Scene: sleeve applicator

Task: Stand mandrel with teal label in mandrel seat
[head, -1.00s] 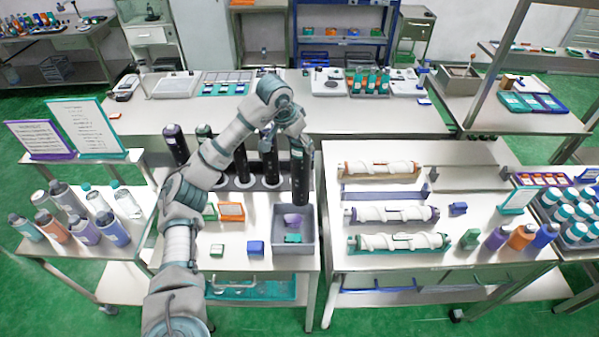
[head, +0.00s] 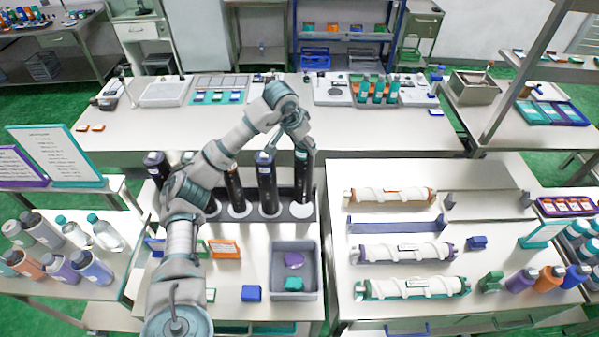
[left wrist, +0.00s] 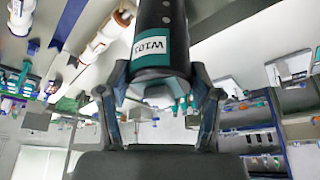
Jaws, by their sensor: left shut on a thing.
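My left gripper (head: 303,143) is shut on the upper end of a black mandrel (head: 302,180), which hangs upright at the right end of the dark mandrel rack (head: 312,212). In the left wrist view the gripper (left wrist: 160,100) has a finger on either side of the mandrel (left wrist: 160,20), whose teal label (left wrist: 150,47) shows. A pale round seat (head: 301,211) shows at the mandrel's foot; I cannot tell whether the mandrel touches it. Other black mandrels, such as the blue-topped one (head: 266,185), stand to its left. My right gripper is out of view.
A grey bin (head: 317,270) with purple and teal pieces lies in front of the rack. My arm hides part of the rack's left side. White-wrapped rollers (head: 390,196) lie on the right table. Bottles (head: 92,267) stand at left.

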